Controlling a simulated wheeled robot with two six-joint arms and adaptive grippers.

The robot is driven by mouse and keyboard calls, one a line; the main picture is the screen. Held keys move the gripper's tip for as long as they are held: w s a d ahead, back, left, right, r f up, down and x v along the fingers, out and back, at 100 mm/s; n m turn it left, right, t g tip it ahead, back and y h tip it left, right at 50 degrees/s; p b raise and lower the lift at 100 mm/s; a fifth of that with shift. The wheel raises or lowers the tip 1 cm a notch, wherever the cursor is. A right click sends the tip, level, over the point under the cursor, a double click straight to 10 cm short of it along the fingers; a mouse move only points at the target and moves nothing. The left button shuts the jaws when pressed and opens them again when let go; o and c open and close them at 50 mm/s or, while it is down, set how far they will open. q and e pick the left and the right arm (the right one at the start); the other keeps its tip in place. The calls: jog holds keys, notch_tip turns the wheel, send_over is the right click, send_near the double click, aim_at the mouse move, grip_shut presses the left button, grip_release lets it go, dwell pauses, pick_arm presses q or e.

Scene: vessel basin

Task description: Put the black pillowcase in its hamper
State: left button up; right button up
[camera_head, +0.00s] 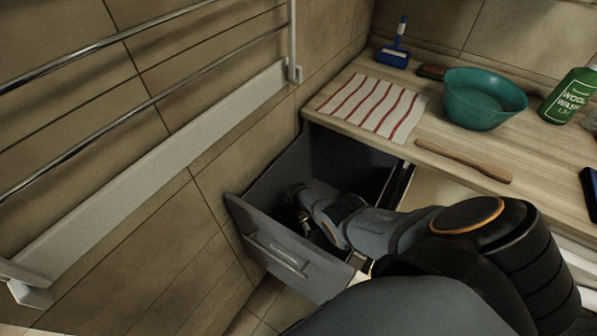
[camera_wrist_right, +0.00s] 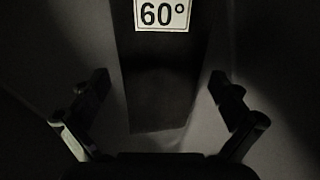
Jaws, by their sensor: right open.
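My right gripper (camera_head: 302,207) is inside an open dark grey pull-out bin (camera_head: 275,262) under the counter. In the right wrist view the gripper (camera_wrist_right: 163,88) is open, its fingers wide apart. A black strip or panel (camera_wrist_right: 160,85) with a white "60°" tag (camera_wrist_right: 162,14) lies ahead of the fingers, in the gap between them, and no finger visibly touches it. I cannot tell whether it is the black pillowcase or part of the bin. No hamper is clearly identifiable. My left gripper is out of view.
The wooden counter (camera_head: 340,110) holds a striped cloth (camera_head: 375,107), a teal basin (camera_head: 470,110), a wooden stick (camera_head: 463,160), a blue-handled brush (camera_head: 393,52) and a green bottle (camera_head: 568,97). A wall rack (camera_head: 150,145) is on the left. The bin walls close in around my gripper.

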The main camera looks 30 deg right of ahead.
notch_tip(320, 180, up, 12)
jog(key=p, duration=1)
jog(key=shift+r, duration=0.15)
